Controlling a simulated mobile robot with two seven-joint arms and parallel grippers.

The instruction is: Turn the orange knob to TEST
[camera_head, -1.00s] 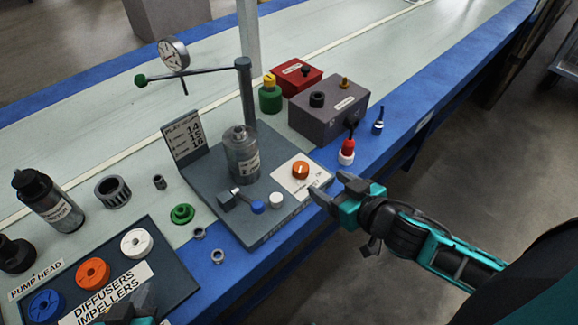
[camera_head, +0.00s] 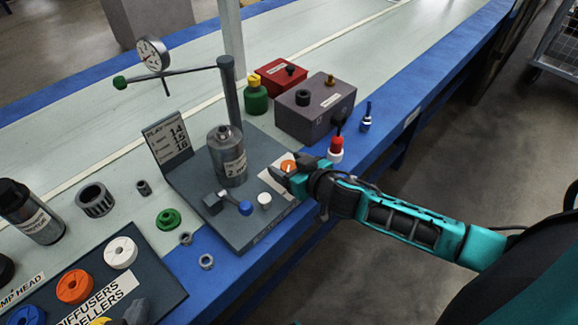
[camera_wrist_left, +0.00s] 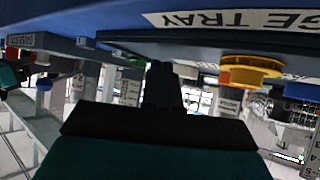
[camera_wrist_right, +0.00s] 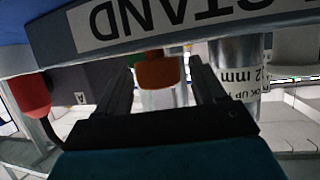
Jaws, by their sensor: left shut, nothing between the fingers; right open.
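The orange knob (camera_head: 288,165) sits on a white label plate (camera_head: 272,181) at the right of the grey stand base (camera_head: 243,231). A white pointer mark shows on the knob; the plate's lettering is too small and partly covered to read. My right gripper (camera_head: 284,178) is open at the knob, partly covering it. In the right wrist view the knob (camera_wrist_right: 158,71) appears between the two spread fingers (camera_wrist_right: 158,84); I cannot tell whether they touch it. My left gripper (camera_head: 133,314) is low at the tray's front edge, shut and empty; its closed fingers (camera_wrist_left: 162,86) show in the left wrist view.
A metal cylinder (camera_head: 228,160), a blue-tipped lever (camera_head: 244,208) and a white button (camera_head: 264,201) stand left of the knob. A grey box (camera_head: 315,112) and red-capped part (camera_head: 335,147) are behind. The tray (camera_head: 160,283) holds coloured discs.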

